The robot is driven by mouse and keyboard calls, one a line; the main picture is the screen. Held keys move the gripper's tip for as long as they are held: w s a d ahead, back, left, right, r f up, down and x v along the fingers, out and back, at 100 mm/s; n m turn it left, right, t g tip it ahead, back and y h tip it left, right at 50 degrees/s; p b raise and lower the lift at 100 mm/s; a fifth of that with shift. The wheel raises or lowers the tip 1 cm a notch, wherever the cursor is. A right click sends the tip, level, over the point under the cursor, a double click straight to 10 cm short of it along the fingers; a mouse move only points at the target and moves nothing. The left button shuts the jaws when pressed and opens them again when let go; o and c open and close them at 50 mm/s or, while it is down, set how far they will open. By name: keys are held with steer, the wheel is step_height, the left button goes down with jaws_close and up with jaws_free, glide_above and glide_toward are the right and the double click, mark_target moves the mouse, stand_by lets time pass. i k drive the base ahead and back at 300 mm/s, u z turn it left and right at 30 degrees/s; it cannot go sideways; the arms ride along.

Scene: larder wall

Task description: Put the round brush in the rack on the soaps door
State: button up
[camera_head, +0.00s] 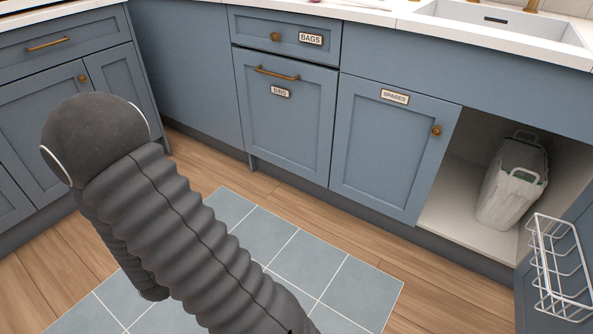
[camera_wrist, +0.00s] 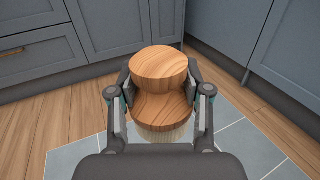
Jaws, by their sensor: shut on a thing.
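My gripper (camera_wrist: 160,98) is shut on a round wooden brush (camera_wrist: 158,62), seen in the wrist view. The brush has a broad wooden top, a narrower waist between the fingers and a wider lower part with a pale area beneath. A white wire rack (camera_head: 560,268) is fixed to the inside of an open blue door (camera_head: 580,235) at the right edge of the head view. No label shows on this door's visible face. My gripper and the brush are not in the head view, where only my dark ribbed arm shows at the left.
The open cupboard (camera_head: 455,205) holds a pale bin with handles (camera_head: 513,185). Shut blue fronts labelled BAGS (camera_head: 311,39), BINS (camera_head: 280,91) and SPARES (camera_head: 395,97) stand left of it. Tiled and wooden floor lies clear before them. A white counter with a sink (camera_head: 500,20) runs above.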

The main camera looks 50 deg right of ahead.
mark_target(550, 268)
steer(key=k, duration=1.15)
steer(key=z, duration=1.7)
